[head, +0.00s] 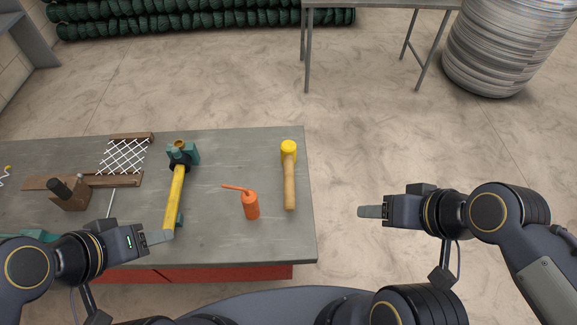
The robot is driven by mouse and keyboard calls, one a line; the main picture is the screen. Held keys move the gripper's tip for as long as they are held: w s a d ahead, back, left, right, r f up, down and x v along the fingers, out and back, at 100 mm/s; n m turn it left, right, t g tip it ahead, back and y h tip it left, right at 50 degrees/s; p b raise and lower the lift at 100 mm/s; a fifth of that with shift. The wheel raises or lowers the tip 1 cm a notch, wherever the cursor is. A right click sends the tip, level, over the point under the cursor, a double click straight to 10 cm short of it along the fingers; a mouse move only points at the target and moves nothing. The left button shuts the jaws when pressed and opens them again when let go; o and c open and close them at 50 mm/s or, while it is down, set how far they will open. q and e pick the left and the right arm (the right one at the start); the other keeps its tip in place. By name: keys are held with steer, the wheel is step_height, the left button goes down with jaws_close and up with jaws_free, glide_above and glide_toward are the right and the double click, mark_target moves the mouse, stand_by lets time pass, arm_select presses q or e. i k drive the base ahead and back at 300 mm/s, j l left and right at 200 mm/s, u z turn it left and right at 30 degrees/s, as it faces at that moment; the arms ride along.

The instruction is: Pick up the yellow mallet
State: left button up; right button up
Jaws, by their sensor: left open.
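The yellow mallet (289,175) lies on the grey workbench (225,155) near its right edge. Its yellow head points to the far side and its wooden handle towards me. My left gripper (162,237) is open and empty over the front part of the bench, well left of the mallet. My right gripper (369,212) is off the bench's right edge, to the right of the mallet and apart from it. Its fingers show edge-on, so I cannot tell whether they are parted. The mallet is fully visible.
An orange oil can (250,204) stands between my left gripper and the mallet. A long yellow-handled tool (175,195) lies by a teal vise-like block (190,153). A wire mesh piece (124,155) is at the back left.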

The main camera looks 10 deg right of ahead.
mark_target(287, 147)
steer(key=j+u, duration=0.15)
steer(key=u, duration=0.3)
steer(key=k+j+u, duration=0.1)
steer(key=u, duration=0.35)
steer(key=j+u, duration=0.3)
steer(key=u, duration=0.15)
